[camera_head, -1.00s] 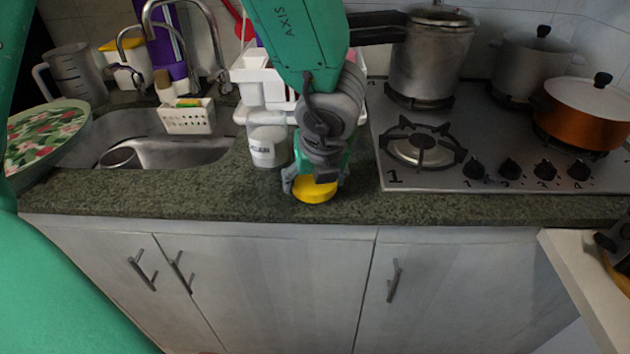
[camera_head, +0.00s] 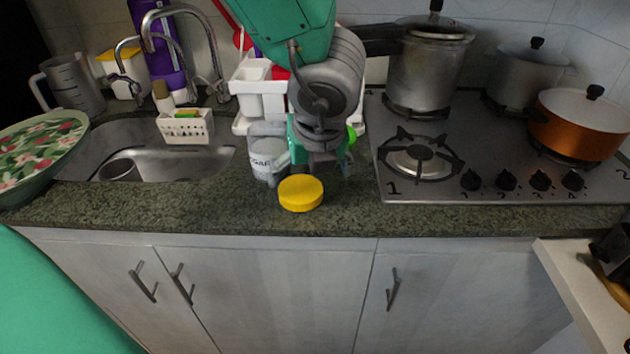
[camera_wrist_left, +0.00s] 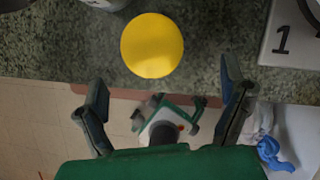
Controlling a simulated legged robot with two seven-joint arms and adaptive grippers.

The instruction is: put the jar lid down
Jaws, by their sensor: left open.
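The yellow round jar lid (camera_head: 301,193) lies on the dark green speckled counter (camera_head: 215,208), close to its front edge. It also shows as a yellow disc in the left wrist view (camera_wrist_left: 152,46). My left gripper (camera_head: 316,168) is open and empty, just above and behind the lid in the head view, apart from it. In the left wrist view its spread fingers (camera_wrist_left: 166,88) hold nothing, and the lid is beyond them. A jar marked as sugar (camera_head: 266,158) stands behind the lid to the left, partly hidden by my gripper.
A white rack (camera_head: 262,98) stands behind the jar. The sink (camera_head: 175,162) is to the left, with a floral plate (camera_head: 40,150). The stove (camera_head: 440,180) with pots is to the right. The counter on both sides of the lid is mostly clear.

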